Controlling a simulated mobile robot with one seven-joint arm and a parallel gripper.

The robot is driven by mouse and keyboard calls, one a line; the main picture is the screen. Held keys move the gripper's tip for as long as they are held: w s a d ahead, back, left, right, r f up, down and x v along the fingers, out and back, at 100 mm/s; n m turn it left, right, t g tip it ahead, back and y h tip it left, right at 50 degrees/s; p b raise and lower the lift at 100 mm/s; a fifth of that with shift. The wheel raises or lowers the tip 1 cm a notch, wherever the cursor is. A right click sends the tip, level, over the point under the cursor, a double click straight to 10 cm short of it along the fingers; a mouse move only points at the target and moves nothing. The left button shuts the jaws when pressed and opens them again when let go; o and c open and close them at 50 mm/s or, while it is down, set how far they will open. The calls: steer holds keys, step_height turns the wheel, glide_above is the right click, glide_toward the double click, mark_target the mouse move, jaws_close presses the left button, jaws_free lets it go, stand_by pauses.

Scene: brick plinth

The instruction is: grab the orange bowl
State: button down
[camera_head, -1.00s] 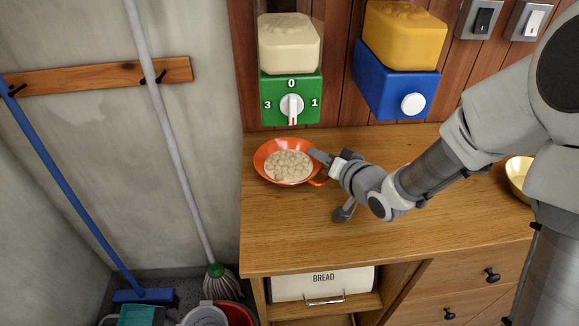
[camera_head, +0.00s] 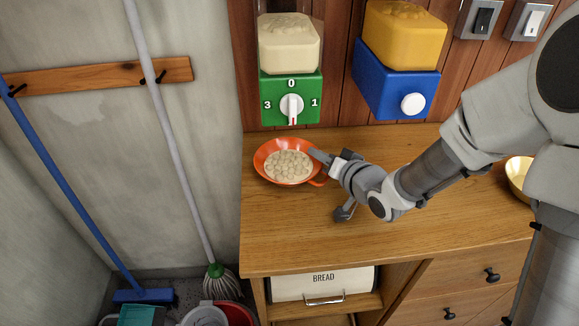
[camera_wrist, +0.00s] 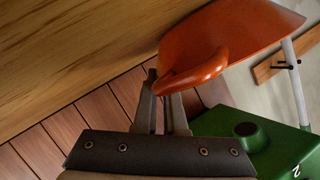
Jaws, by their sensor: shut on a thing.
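The orange bowl (camera_head: 262,165) is at the back left of the wooden counter, filled with pale round pieces (camera_head: 288,167). My gripper (camera_head: 321,164) reaches it from the right, at the handle on the bowl's right side. In the wrist view, the bowl (camera_wrist: 240,28) shows from outside with its looped handle (camera_wrist: 200,75). My gripper (camera_wrist: 168,98) is shut on that handle, which hides part of the fingers. The bowl looks about level in the head view. I cannot tell whether its base touches the counter.
A green dispenser (camera_head: 307,89) with a dial hangs behind the bowl, and a blue one (camera_head: 380,88) hangs to its right. A yellow bowl (camera_head: 517,174) is at the right, partly behind my arm. The counter's front (camera_head: 290,240) is clear.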

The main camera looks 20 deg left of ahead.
steer(key=shift+r, duration=0.1)
stand_by(0.4)
steer(key=shift+s+d+r+p, duration=0.1)
steer(key=shift+r+p, duration=0.2)
steer(key=shift+r, duration=0.05)
step_height(320, 180, up, 6)
steer(key=shift+r+p, duration=0.1)
steer(key=shift+p, duration=1.1)
steer(key=shift+s+r, duration=0.1)
steer(key=shift+s, duration=0.05)
steer(key=s+d+b, duration=0.4)
steer(key=s+b, duration=0.4)
steer(key=s+d+b, duration=0.5)
steer(key=s+b, duration=0.3)
steer(key=b, duration=0.1)
steer(key=shift+s+d, duration=0.15)
steer(key=shift+s, duration=0.25)
